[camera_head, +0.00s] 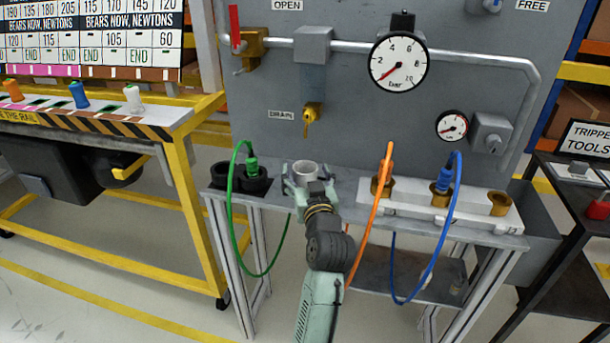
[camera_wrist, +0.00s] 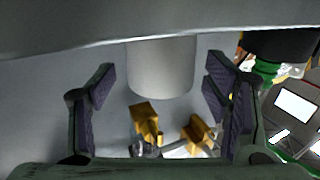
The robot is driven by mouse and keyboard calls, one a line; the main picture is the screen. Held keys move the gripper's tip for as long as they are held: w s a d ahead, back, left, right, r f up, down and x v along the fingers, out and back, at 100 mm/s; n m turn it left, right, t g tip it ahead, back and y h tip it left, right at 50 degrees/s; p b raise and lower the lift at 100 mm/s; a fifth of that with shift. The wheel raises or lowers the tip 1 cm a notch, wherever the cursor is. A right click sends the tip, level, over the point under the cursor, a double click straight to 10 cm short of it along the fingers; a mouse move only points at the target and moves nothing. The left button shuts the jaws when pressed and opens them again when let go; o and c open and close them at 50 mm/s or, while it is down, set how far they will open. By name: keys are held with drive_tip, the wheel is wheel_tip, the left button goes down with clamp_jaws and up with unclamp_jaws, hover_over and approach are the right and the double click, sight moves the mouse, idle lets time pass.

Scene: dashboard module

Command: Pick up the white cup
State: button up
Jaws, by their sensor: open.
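The white cup (camera_head: 305,170) stands upright on the narrow grey shelf below the gauge panel in the head view. In the wrist view the pale cup (camera_wrist: 161,68) sits between the two fingers, with a visible gap on each side. My gripper (camera_head: 304,184) is open around the cup, one finger to its left and one to its right. In the wrist view my gripper (camera_wrist: 162,92) shows its dark ribbed finger pads apart from the cup wall. The lower part of the cup is hidden by my gripper in the head view.
Black cup-like holders (camera_head: 254,180) with a green hose stand close left of the cup. An orange hose (camera_head: 374,217) and a blue hose (camera_head: 447,226) hang to the right, by a white block with brass fittings (camera_head: 440,197). A brass drain tap (camera_head: 312,113) is above the cup.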

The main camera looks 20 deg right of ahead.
drive_tip(key=shift+w+d, duration=0.1)
drive_tip(key=shift+w, duration=0.8)
drive_tip(key=c, duration=1.1)
